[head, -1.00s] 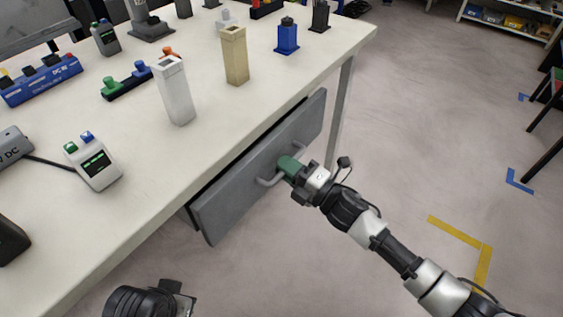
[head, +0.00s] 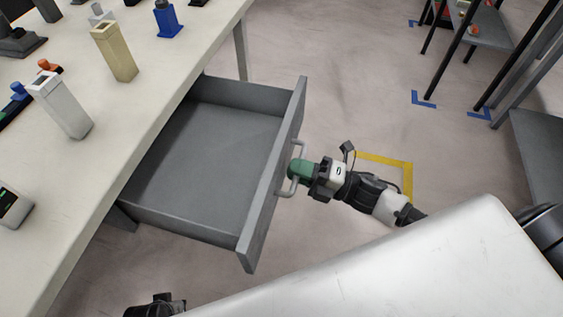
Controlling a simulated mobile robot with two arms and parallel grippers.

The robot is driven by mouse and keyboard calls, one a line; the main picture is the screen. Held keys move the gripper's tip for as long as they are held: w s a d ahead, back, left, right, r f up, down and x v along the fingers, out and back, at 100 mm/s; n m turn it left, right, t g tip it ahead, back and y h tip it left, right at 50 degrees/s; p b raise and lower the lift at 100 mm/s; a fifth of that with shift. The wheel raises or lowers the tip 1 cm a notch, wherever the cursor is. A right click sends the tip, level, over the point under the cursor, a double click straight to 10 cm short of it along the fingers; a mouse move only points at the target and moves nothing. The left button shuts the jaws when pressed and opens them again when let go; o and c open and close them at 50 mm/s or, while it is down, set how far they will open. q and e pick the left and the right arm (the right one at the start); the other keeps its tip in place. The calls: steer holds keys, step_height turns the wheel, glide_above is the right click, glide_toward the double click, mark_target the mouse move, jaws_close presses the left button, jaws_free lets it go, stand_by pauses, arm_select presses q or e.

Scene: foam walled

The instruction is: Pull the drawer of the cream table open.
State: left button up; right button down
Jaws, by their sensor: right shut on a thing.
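The cream table (head: 150,115) fills the left of the head view. Its grey drawer (head: 205,150) stands well out from under the tabletop, and its inside shows empty. The drawer's bar handle (head: 283,190) is on the outer side of its front panel. My right gripper (head: 295,170), with green fingers, is shut on the handle from the right. The fingertips are partly hidden behind the handle. Of my left arm only a dark part shows at the bottom edge, and its gripper cannot be made out.
On the tabletop stand a white box-shaped holder (head: 61,108), a beige one (head: 115,52) and a blue device (head: 168,20). A dark-framed shelf (head: 490,32) stands at the upper right. Floor with yellow tape (head: 385,158) lies clear beyond my right gripper.

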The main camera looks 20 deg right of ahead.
steer(key=shift+s+d, duration=0.1)
steer(key=shift+d, duration=0.05)
steer(key=c, duration=1.1)
jaws_free()
steer(key=shift+c, duration=0.2)
steer(key=v, duration=1.1)
